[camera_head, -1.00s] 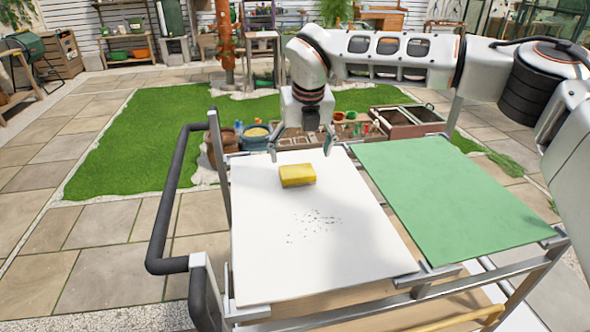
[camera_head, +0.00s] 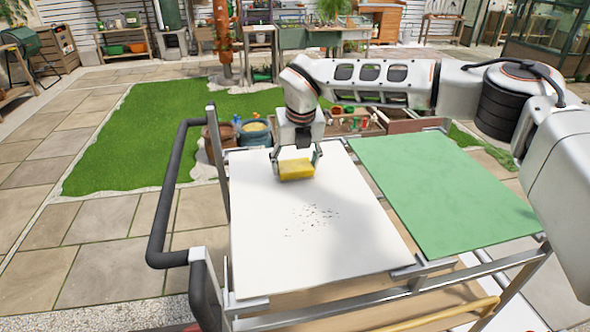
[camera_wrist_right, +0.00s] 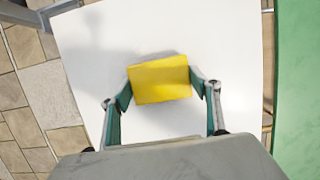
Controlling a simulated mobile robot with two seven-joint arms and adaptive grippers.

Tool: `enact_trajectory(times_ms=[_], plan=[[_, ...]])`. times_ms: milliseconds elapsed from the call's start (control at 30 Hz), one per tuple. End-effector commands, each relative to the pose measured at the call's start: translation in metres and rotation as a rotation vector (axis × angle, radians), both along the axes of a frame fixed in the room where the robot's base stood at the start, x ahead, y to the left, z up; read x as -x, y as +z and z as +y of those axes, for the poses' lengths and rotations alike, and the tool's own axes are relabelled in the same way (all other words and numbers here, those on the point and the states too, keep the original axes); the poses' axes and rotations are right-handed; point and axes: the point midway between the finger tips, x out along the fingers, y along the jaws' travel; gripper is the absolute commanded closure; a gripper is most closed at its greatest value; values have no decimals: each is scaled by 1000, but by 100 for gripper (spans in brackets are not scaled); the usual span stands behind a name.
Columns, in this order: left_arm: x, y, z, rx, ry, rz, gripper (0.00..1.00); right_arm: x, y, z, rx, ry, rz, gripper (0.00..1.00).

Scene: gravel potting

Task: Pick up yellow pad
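The yellow pad (camera_head: 297,170) lies flat on the white board (camera_head: 262,262), toward its far edge, beyond a patch of dark specks (camera_head: 312,217). My right gripper (camera_head: 297,168) reaches down over it with one finger on each side. In the right wrist view the pad (camera_wrist_right: 160,80) sits between the teal-lined fingertips (camera_wrist_right: 161,84), which appear to touch its left and right edges. No clear gap shows between pad and board. My left gripper is not in view.
A green board (camera_head: 440,195) lies to the right of the white one on the same cart. A black handle (camera_head: 165,215) rises at the cart's left. Pots and crates stand beyond the far edge. The near part of the white board is free apart from the specks.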

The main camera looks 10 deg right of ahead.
Motion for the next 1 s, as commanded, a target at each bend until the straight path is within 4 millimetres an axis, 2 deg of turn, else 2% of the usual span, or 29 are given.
enact_trajectory(times_ms=[367, 567, 767, 1000], plan=[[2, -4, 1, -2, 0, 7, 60, 0, 3, 0, 0, 0, -1, 61], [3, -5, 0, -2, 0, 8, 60, -1, 22, 0, -1, -2, -4, 61], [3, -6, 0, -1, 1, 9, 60, -1, 65, 0, -1, -1, -6, 61], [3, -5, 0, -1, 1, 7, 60, -1, 133, 0, -1, -2, -5, 61]])
